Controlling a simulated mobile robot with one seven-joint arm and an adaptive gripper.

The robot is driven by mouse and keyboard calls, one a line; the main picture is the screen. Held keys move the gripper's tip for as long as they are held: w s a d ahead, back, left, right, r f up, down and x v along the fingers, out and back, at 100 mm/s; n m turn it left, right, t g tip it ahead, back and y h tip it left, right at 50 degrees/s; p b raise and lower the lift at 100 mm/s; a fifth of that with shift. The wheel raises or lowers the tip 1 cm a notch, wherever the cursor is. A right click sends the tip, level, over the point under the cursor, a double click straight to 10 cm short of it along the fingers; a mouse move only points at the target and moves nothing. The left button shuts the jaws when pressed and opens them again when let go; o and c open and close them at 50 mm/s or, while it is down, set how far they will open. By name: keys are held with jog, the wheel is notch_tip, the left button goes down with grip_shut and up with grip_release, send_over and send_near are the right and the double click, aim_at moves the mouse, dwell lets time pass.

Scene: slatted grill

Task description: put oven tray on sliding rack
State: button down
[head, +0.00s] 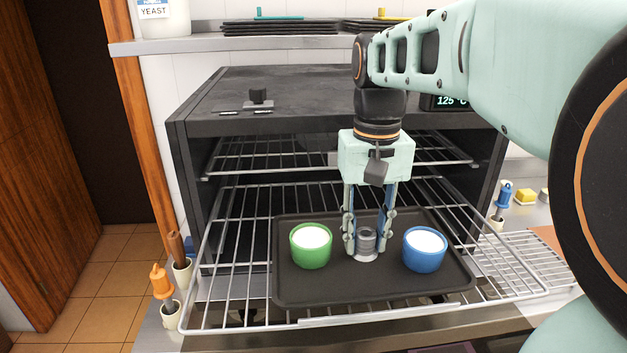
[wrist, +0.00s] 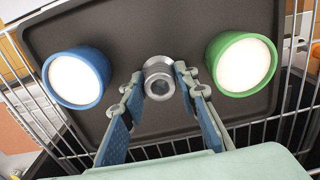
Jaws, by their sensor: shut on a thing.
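The oven tray (head: 340,287) is dark and flat, with a silver metal knob (wrist: 159,78) at its middle. A green cup (head: 311,246) and a blue cup (head: 424,250), both with white contents, stand upright on either side of the knob. My gripper (head: 366,248) points down, with its fingers on both sides of the knob and shut on it. The tray looks level over the pulled-out sliding rack (head: 230,270). I cannot tell whether it rests on the wires or hangs just above them. The wrist view also shows the tray (wrist: 125,35).
The open black oven (head: 330,90) stands behind, with a second rack (head: 270,153) higher inside. Tool holders with an orange-handled (head: 161,280) and a blue-handled tool (head: 503,195) flank the rack. A shelf (head: 200,44) with dark trays runs above the oven.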

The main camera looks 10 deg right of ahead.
jog(key=shift+f+b, duration=0.45)
jog(key=shift+f, duration=0.25)
jog(key=c, duration=1.4)
grip_release()
jog(key=shift+c, duration=0.2)
notch_tip(320, 180, up, 7)
jog(key=p, duration=0.6)
jog(key=shift+r+p, duration=0.2)
jog(key=shift+p, duration=0.15)
jog(key=shift+r, duration=0.8)
jog(key=shift+a+f, duration=0.1)
